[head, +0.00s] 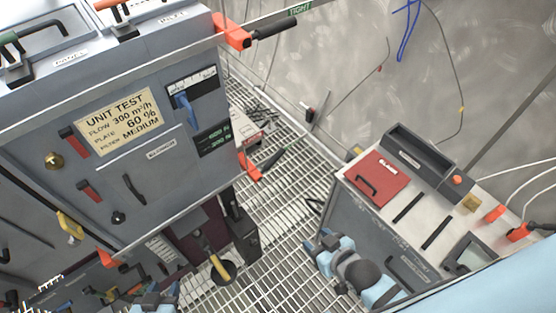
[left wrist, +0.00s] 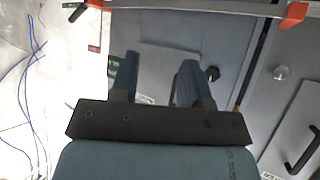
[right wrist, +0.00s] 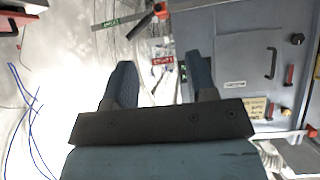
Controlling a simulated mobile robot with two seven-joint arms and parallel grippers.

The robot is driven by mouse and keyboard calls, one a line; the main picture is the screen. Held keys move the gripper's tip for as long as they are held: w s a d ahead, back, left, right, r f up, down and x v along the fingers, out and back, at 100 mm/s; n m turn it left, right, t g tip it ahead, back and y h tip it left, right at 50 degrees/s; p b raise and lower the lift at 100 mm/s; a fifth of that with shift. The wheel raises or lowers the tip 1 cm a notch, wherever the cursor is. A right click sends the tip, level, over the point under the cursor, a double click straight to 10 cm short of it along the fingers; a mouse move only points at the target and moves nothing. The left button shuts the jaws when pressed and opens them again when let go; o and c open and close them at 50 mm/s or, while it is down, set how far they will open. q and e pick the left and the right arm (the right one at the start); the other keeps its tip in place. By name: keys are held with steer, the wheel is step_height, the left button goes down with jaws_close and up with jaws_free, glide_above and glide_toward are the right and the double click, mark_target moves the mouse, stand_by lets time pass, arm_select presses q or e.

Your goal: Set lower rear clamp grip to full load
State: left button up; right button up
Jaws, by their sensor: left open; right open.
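A grey filter unit (head: 130,110) fills the left of the head view. An orange clamp (head: 232,32) with a black grip (head: 273,27) is at its upper corner, near a green TIGHT label (head: 300,9). A lower orange clamp (head: 250,168) with a dark grip (head: 276,155) is on its rear side; I take this as the lower rear one. My left gripper (head: 155,300) is open and empty at the bottom edge, below the unit. My right gripper (head: 333,243) is open and empty beside the right-hand cabinet. Orange clamps also show in the left wrist view (left wrist: 295,13) and right wrist view (right wrist: 160,11).
A cabinet (head: 345,215) with a red panel (head: 378,180) stands at the right. Grating floor (head: 295,200) lies open between it and the unit. A yellow-handled item (head: 215,262) stands below the unit. Blue wires (head: 407,30) hang on the back wall.

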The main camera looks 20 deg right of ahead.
stand_by(0.3)
steer(key=n+t+h+b, duration=0.4)
steer(key=n+t+b, duration=0.3)
steer(key=n+b, duration=1.65)
glide_toward(276, 157)
steer(key=w+b, duration=0.1)
steer(key=w, duration=0.2)
steer(key=w+m+b, duration=0.1)
steer(key=w, duration=0.2)
steer(key=w+f+m+b, duration=0.1)
steer(key=w, duration=0.2)
steer(key=shift+w+d+f+m, duration=0.1)
steer(key=shift+w+d+m, duration=0.15)
steer(key=shift+w, duration=0.65)
arm_select(q)
step_height(276, 157, down, 17)
steer(key=w+d, duration=0.2)
steer(key=shift+d+t+h, duration=0.3)
steer(key=shift+d+h, duration=0.1)
arm_select(e)
jaws_close()
